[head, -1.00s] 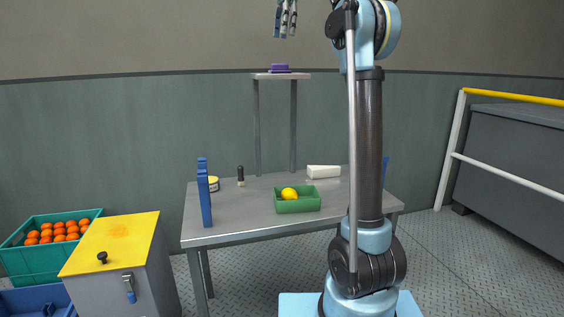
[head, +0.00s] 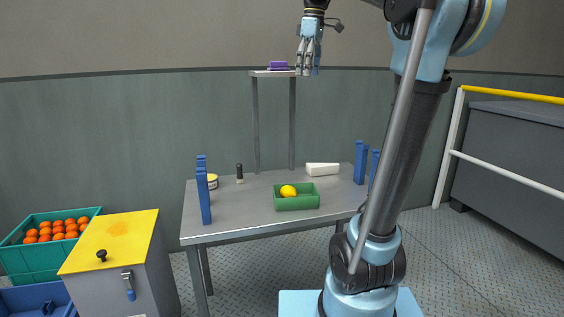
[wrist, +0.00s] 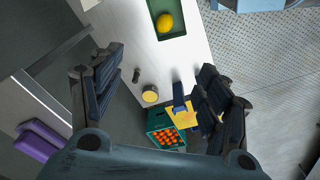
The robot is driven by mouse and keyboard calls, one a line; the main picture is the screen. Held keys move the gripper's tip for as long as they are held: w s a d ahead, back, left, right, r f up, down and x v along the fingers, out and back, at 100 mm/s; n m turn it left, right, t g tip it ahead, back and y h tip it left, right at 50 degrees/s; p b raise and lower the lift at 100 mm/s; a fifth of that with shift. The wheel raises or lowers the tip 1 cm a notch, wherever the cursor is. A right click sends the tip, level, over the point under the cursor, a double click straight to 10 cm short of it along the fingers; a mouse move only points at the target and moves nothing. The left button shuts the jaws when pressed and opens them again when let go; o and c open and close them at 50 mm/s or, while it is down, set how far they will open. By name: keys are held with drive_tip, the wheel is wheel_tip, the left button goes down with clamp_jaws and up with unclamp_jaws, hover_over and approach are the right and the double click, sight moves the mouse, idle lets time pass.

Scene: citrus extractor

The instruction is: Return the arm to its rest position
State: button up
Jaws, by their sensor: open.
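My gripper (head: 309,70) hangs fingers-down high above the table in the head view, close to the raised shelf. In the wrist view its two fingers (wrist: 160,98) stand wide apart with nothing between them but the distant table and floor. My arm rises from the base at the right and leans to the right in the head view. The gripper touches nothing that I can see.
The table (head: 240,222) bears a green tray (head: 309,202) with a yellow fruit (head: 288,191), blue uprights (head: 204,197) and a white block (head: 322,169). A raised shelf (head: 262,73) holds a purple object (head: 278,65). A green crate of oranges (head: 28,256) and a yellow-topped cabinet (head: 119,240) stand left.

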drive_tip(key=s+d+f+m, duration=0.3)
drive_tip(key=s+f, duration=0.5)
drive_tip(key=f, duration=0.7)
drive_tip(key=s+d+f+m+t, duration=0.1)
drive_tip(key=s+d+f+m, duration=0.3)
drive_tip(key=f, duration=1.1)
drive_tip(key=s+d+f+m+h, duration=0.1)
drive_tip(key=s+d+f+m, duration=0.2)
drive_tip(key=s+f, duration=0.9)
wheel_tip(320, 180, down, 3)
drive_tip(key=m, duration=0.3)
drive_tip(key=shift+s+d+f+t, duration=0.15)
drive_tip(key=shift+s+d+t, duration=0.15)
drive_tip(key=shift+s, duration=0.1)
drive_tip(key=shift+w+f, duration=0.2)
drive_tip(key=shift+w, duration=0.25)
drive_tip(key=shift+o, duration=0.5)
